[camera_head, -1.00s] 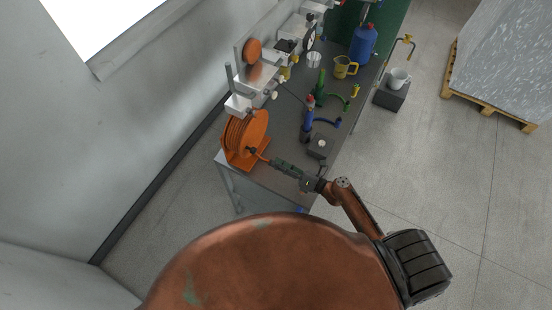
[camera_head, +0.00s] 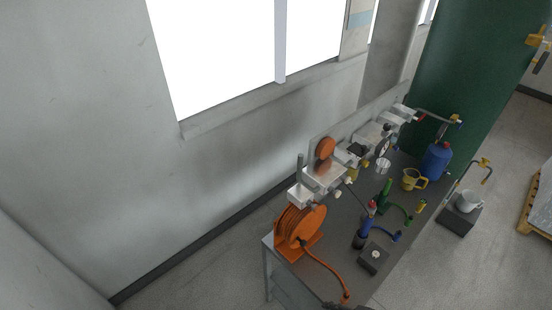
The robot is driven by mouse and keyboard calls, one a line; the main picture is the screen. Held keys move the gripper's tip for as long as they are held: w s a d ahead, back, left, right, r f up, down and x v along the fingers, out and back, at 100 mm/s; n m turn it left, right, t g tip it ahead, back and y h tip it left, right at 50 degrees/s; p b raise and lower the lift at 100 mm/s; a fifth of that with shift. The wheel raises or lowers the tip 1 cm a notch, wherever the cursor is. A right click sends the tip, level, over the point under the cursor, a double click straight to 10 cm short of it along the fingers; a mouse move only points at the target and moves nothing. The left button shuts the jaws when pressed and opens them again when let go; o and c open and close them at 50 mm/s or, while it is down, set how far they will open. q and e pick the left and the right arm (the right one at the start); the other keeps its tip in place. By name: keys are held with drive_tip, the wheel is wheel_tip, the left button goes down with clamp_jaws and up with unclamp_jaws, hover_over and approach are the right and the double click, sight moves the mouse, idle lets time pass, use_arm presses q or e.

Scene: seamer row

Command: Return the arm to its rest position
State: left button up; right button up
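The orange hose reel (camera_head: 301,226) stands on the near end of the grey workbench (camera_head: 333,277). Its orange hose (camera_head: 325,263) runs out over the bench toward the bottom edge and ends at a reddish fitting (camera_head: 346,296). A small dark part shows at the bottom edge just below that fitting. It may be the tip of my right gripper, but too little shows to tell whether it is open or touches the hose. My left gripper is out of view.
On the bench are a blue-bodied tool (camera_head: 363,231), a dark box (camera_head: 373,257), a green bottle (camera_head: 384,196), a yellow jug (camera_head: 411,179) and a blue container (camera_head: 436,161). Floor left of the bench is clear.

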drive_tip(key=s+d+r+n+g+h, duration=0.1)
drive_tip(key=s+d+r+n+h, duration=0.1)
drive_tip(key=s+d+n+h, duration=0.4)
drive_tip(key=s+d+r+n+g+h, duration=0.1)
drive_tip(key=s+d+r+n+h, duration=0.2)
drive_tip(key=d, duration=0.6)
wheel_tip(320, 180, down, 36)
drive_tip(key=s+a+n+g+y+b, duration=0.1)
drive_tip(key=s+y+b, duration=0.1)
drive_tip(key=b, duration=0.5)
drive_tip(key=s+f+b, duration=0.3)
drive_tip(key=s+f, duration=0.7)
drive_tip(key=f, duration=0.3)
drive_tip(key=s+f+n+g+b, duration=0.1)
drive_tip(key=s+f+b, duration=0.3)
drive_tip(key=s+f, duration=0.6)
wheel_tip(320, 180, down, 3)
drive_tip(key=shift+s+a+f+g, duration=0.15)
drive_tip(key=shift+a+f+g, duration=0.05)
drive_tip(key=shift+g, duration=0.1)
